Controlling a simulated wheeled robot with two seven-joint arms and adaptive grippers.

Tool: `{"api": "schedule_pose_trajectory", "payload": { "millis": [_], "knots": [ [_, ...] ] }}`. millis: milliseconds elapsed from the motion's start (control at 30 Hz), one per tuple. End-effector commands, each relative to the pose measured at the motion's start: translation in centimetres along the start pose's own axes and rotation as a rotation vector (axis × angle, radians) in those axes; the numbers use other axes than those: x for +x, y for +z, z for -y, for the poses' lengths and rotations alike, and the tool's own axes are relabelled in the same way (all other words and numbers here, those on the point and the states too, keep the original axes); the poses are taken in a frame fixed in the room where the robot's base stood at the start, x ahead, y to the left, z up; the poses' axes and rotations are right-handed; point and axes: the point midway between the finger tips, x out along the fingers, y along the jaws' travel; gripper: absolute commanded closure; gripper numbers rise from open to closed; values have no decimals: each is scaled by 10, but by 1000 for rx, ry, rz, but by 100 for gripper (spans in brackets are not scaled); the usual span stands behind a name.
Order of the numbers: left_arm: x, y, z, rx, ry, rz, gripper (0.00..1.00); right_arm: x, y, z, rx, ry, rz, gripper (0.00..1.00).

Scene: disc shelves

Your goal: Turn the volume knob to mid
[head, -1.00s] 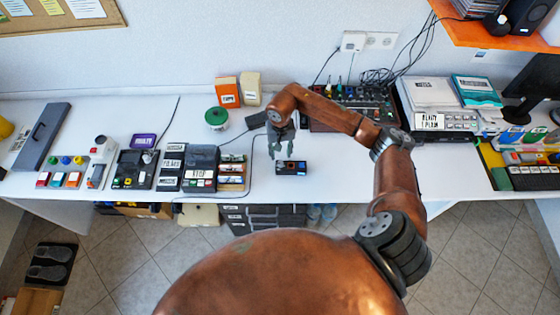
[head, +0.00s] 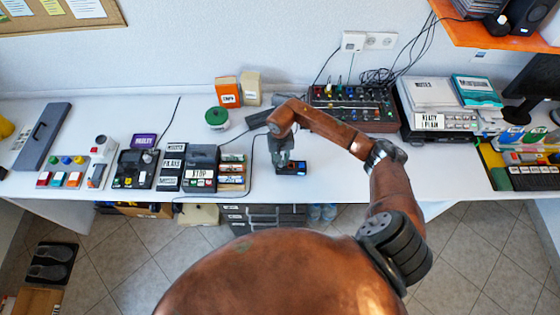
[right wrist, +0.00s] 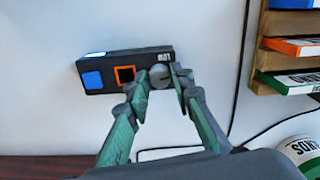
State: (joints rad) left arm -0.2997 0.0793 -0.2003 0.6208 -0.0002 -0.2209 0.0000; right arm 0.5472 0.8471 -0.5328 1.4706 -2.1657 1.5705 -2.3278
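A small black box (head: 292,167) lies on the white desk, below the middle of the head view. In the right wrist view this box (right wrist: 104,62) has a blue square, an orange-framed dark square and a small white label. The round grey knob (right wrist: 160,76) is at its right end. My right gripper (head: 279,165) is down at the box's left end in the head view. In the right wrist view its fingertips (right wrist: 162,84) flank the knob closely and appear to touch it on both sides. Any pointer mark on the knob is hidden. My left gripper is out of view.
A green-lidded tub (head: 217,118) and a wooden rack (head: 232,172) stand left of my right gripper. A black mixer panel (head: 352,108) with coloured knobs is behind my forearm. Black cables run near the box. The desk right of the box is clear.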

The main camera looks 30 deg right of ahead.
Motion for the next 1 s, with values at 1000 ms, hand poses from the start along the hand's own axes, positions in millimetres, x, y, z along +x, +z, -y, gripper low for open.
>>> {"api": "schedule_pose_trajectory", "payload": {
  "millis": [1000],
  "knots": [
    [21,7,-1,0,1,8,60,2,-1,-1,252,3,-1,100]
  ]
}}
